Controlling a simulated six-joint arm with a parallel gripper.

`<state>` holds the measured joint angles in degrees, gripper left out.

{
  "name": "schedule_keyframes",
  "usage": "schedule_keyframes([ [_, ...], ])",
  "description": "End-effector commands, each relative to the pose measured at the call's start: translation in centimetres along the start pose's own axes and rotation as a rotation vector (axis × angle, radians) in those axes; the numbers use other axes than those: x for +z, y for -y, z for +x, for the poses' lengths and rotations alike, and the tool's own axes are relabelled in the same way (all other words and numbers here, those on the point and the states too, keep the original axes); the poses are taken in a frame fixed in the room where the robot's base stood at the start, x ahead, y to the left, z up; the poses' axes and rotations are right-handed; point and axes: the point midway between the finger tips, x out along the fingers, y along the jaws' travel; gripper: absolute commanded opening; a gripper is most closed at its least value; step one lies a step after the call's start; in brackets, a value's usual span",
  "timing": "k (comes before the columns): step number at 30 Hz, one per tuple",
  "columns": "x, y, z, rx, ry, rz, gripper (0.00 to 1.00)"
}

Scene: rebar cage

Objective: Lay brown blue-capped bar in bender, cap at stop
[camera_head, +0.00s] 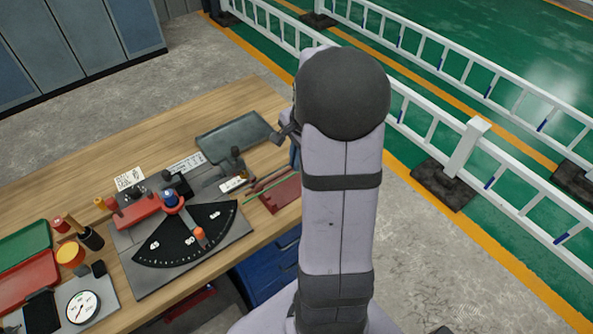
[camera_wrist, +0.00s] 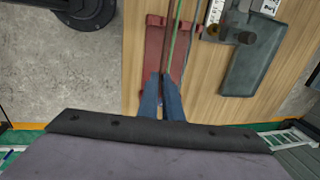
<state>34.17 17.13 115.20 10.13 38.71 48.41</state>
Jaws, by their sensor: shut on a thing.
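A green bar (camera_wrist: 175,35) runs up the picture from near the fingertips. No blue cap is discernible. The bender (camera_head: 147,214) has a red bar-shaped block, a blue-topped pin and a black angle dial (camera_head: 185,240). I cannot pick out the stop clearly.
The red rack (camera_head: 284,196) is near the bench's right end. A grey tray (camera_head: 232,137) lies behind it. A dial gauge (camera_head: 82,307), green and red trays, and a cup with tools stand left of the bender. White railings (camera_head: 465,147) stand beyond the bench.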

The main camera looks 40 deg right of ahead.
Motion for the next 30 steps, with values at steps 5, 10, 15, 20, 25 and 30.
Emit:
schedule_keyframes([
  [5, 0.0, 0.2, -1.0, 0.000, -0.001, 0.001, 0.00],
  [10, 0.4, 0.9, -1.0, 0.001, 0.001, -0.004, 0.00],
  [15, 2.0, 3.7, -0.7, 0.002, 0.006, -0.012, 0.00],
  [20, 5.4, 8.1, -0.2, 0.006, 0.011, -0.019, 0.00],
  [25, 10.6, 12.9, 0.2, 0.008, 0.011, -0.023, 0.00],
  [30, 16.2, 16.4, 0.4, 0.008, 0.008, -0.019, 0.00],
])
